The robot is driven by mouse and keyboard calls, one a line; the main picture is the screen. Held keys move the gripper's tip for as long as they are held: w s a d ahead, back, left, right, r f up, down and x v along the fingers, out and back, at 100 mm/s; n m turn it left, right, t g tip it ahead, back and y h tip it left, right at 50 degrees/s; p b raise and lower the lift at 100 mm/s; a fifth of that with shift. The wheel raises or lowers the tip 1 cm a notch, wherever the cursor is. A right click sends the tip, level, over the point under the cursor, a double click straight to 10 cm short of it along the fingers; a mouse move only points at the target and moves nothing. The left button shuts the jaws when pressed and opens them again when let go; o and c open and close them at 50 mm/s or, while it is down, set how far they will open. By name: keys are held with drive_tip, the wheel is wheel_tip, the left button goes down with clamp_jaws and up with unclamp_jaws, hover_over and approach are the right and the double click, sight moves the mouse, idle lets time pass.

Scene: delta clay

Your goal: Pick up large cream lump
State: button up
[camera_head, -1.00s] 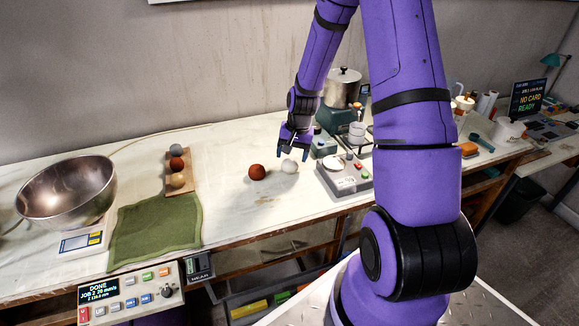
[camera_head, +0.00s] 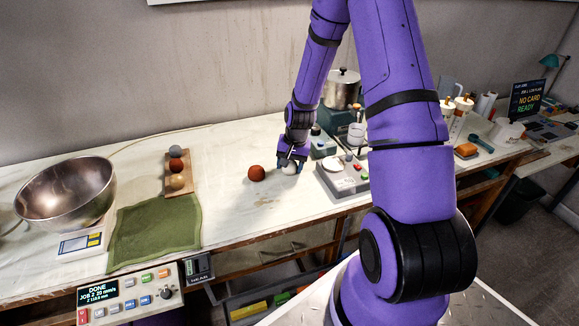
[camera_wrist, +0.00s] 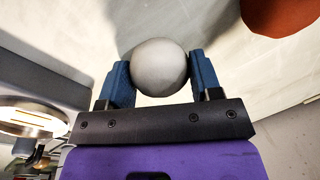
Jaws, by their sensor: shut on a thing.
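The large cream lump (camera_wrist: 160,66) is a smooth, pale round ball. In the wrist view it sits between the two blue fingers of my gripper (camera_wrist: 161,80), which is shut on it. In the head view the lump (camera_head: 289,169) is partly hidden by my gripper (camera_head: 291,161) and appears at the worktop surface. I cannot tell whether it touches the worktop.
A red-brown ball (camera_head: 256,173) lies just left of the lump. A grey scale-like device (camera_head: 343,176) stands close on the right. A green cloth (camera_head: 155,230), a board (camera_head: 190,187) with three balls and a metal bowl (camera_head: 66,192) are further left.

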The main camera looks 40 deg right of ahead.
wheel_tip(320, 180, up, 10)
idle(0.6)
drive_tip(key=shift+s, duration=0.1)
